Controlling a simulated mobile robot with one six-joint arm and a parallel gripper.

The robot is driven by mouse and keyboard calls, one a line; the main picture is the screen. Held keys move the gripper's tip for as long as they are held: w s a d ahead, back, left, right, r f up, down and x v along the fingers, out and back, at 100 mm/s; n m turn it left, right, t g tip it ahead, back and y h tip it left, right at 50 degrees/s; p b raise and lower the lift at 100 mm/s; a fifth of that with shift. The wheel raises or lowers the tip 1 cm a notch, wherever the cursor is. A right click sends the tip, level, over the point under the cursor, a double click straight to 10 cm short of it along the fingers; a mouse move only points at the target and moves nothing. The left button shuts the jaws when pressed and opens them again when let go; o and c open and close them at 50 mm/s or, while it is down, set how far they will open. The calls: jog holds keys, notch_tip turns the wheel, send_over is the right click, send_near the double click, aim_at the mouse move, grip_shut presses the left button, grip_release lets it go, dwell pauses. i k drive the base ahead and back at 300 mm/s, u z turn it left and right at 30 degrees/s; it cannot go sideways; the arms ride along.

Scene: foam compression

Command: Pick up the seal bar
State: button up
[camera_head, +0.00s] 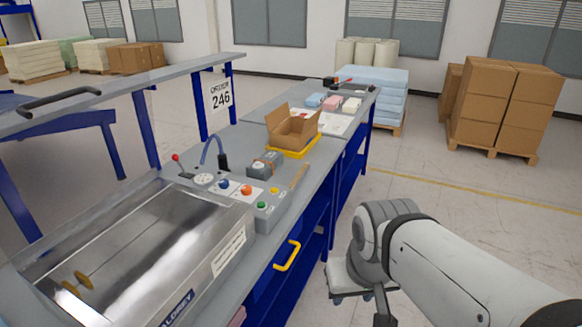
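I cannot pick out the seal bar with certainty. A steel-lined chamber machine (150,245) is set into the near end of the bench at lower left. A thin rod with brass-yellow ends (76,283) lies in its chamber at the left; I cannot tell whether this is the seal bar. A raised grey lid or shelf (130,82) with a dark handle stands above and behind the machine. My arm comes in from the lower right and bends down beside the bench. My gripper's fingers are not visible, so I cannot see whether they hold anything.
A control panel (235,190) with coloured buttons sits behind the chamber. An open cardboard box (293,128) stands in a yellow tray (316,146). A yellow handle (288,257) sticks out from the bench front. Stacked cartons (510,105) stand at right; floor between is clear.

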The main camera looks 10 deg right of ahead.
aim_at(295, 183)
jog(key=z, duration=0.1)
jog(key=k, duration=0.5)
jog(key=u, duration=0.15)
jog(key=i, duration=0.55)
jog(key=z, duration=0.65)
jog(key=k, duration=0.85)
jog(key=z, duration=0.7)
jog(key=k, duration=0.4)
jog(key=z, duration=0.45)
jog(key=i, duration=1.5)
jog(key=u, duration=0.75)
jog(key=i, duration=1.55)
jog(key=u, duration=1.5)
jog(key=i, duration=1)
jog(key=u, duration=0.75)
